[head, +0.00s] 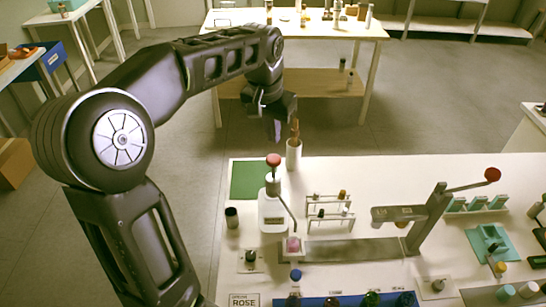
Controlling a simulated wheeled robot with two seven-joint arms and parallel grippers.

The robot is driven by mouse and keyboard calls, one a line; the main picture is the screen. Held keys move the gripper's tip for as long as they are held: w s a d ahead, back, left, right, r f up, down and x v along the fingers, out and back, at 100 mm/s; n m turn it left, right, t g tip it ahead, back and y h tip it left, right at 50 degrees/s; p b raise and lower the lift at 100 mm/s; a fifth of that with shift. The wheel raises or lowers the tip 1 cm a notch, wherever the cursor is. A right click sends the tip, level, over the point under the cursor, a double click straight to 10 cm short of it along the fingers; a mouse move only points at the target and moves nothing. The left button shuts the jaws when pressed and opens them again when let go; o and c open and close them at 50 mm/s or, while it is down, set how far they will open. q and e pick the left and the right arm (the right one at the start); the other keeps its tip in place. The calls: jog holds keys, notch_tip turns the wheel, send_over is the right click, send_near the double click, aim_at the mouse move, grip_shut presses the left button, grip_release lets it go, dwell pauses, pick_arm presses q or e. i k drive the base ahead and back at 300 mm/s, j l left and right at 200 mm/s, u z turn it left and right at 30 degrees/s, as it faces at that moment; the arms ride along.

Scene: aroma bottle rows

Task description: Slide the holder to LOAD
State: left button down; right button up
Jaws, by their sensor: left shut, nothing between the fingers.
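What looks like the holder is a small pale block with something pink in it (293,244), at the left end of a grey metal rail (350,250) on the white table. No LOAD mark is readable. A white dispenser (272,212) with a red ball on top stands just behind the block. A dark press (425,215) with a red-knobbed lever stands towards the rail's right end. My left gripper (277,130) is shut and empty, pointing down beyond the table's far edge, well behind the holder. My right gripper is out of view.
A white vase with brown sticks (293,154) stands near the left gripper. A tube rack (331,212) stands behind the rail. A dark bottle (232,217) is at the left, and several bottles stand along the front. A green mat (249,180) lies at the back left.

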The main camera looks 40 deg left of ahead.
aim_at(296, 275)
jog(key=k, duration=1)
